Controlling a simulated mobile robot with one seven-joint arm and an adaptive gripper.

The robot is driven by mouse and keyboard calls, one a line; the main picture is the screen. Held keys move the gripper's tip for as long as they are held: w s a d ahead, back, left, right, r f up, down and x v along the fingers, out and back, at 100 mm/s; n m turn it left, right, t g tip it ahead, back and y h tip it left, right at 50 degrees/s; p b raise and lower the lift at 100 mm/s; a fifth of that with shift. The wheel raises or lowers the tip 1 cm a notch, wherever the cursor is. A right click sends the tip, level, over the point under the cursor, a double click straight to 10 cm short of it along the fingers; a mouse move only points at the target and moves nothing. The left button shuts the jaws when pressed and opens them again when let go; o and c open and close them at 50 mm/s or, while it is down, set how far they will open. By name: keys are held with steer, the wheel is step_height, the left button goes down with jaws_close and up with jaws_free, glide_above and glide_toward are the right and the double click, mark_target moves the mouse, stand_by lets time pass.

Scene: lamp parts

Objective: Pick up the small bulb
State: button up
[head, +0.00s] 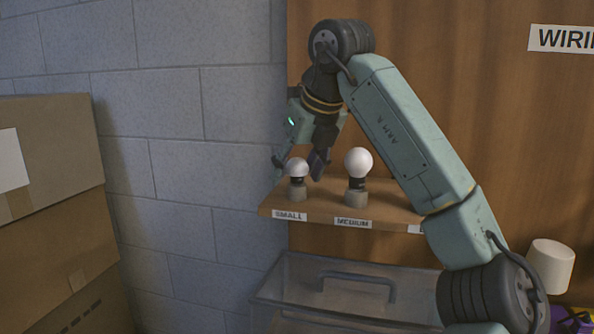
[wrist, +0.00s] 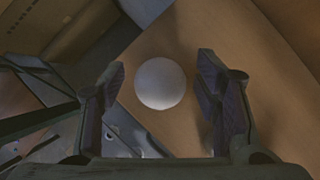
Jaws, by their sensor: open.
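The small bulb (head: 297,168) has a white globe and stands upright in a grey socket above the "SMALL" label (head: 290,216), at the left end of a wooden shelf. My gripper (head: 298,165) is at this bulb, its fingers pointing down, one on each side. In the wrist view the white globe (wrist: 160,83) lies between the two open fingertips (wrist: 158,85), with a gap on either side. Neither finger clearly touches it. The bulb's base is hidden under the globe in the wrist view.
A larger bulb (head: 358,164) stands to the right on the shelf (head: 400,206), above the "MEDIUM" label. A clear lidded bin (head: 340,300) is below the shelf. Cardboard boxes (head: 50,200) are at left. A white cup-like object (head: 551,265) sits at lower right.

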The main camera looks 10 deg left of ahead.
steer(key=shift+c, duration=0.4)
steer(key=c, duration=1)
steer(key=shift+o, duration=0.2)
steer(key=shift+r, duration=0.1)
